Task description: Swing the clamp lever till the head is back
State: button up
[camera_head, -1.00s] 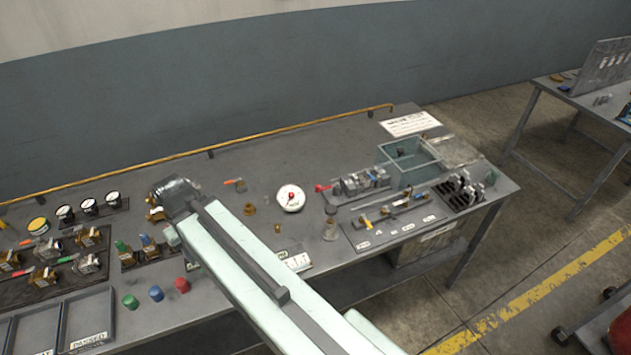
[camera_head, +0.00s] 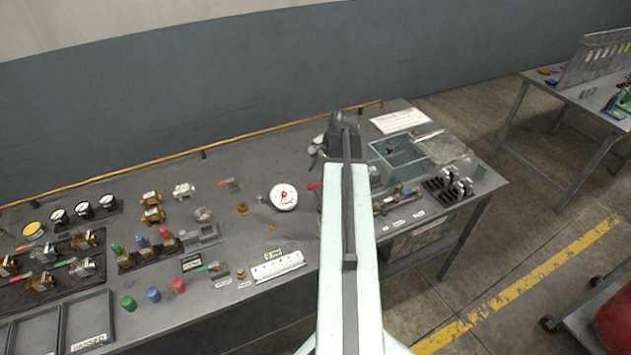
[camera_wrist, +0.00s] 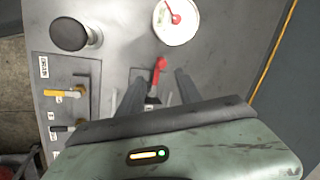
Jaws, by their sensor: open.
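The clamp lever has a red handle. In the head view the red handle (camera_head: 314,187) shows just left of my arm, and the clamp body behind it is mostly hidden by the arm. In the wrist view the red lever (camera_wrist: 158,68) stands between the two dark fingers of my gripper (camera_wrist: 159,76). The fingers are apart, one on each side of the lever, with visible gaps. Whether they reach its height is hard to tell. The clamp's head is hidden below my gripper in the wrist view.
A white dial gauge (camera_head: 284,197) lies left of the lever. A teal open bin (camera_head: 398,160) stands to the right, beside a black rack (camera_head: 447,187). A tool board with a yellow-handled tool (camera_wrist: 66,93) is close by. A yellow rail (camera_head: 200,155) runs along the bench's back edge.

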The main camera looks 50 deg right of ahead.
aim_at(312, 185)
jog(key=b+x, duration=0.7)
jog(key=x, duration=0.1)
jog(key=shift+r, duration=0.1)
grip_shut()
jog(key=shift+s, duration=0.15)
dwell(1.0)
